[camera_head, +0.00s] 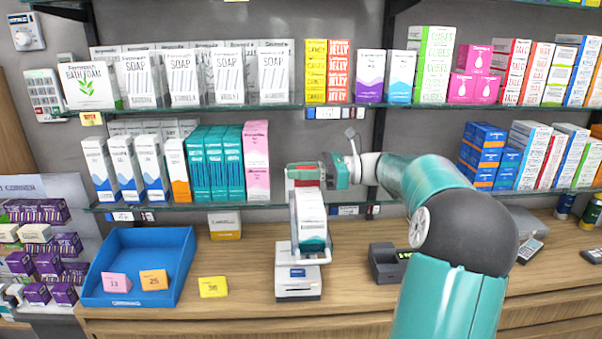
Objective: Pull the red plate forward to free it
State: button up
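A small red plate (303,174) shows at the top of a white upright dispenser-like stand (297,262), in front of the lower glass shelf. The stand is on the wooden counter and holds a tilted white piece with grey marks and a teal lower end. My teal gripper (322,171) reaches in from the right and is at the red plate, at about its height. The fingers are small and partly lost against the plate, so I cannot tell whether they touch it or are open or shut.
Boxes line the glass shelves (185,206) behind, with teal and pink ones close left of my gripper. On the counter (240,275) are a blue tray (180,250) with price cards, a yellow card (213,287) and a black terminal (384,262). The counter between tray and stand is mostly clear.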

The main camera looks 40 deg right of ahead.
jog(key=shift+o, duration=0.9)
jog(key=shift+w, duration=0.15)
jog(key=v, duration=1.3)
jog(key=shift+d, duration=0.3)
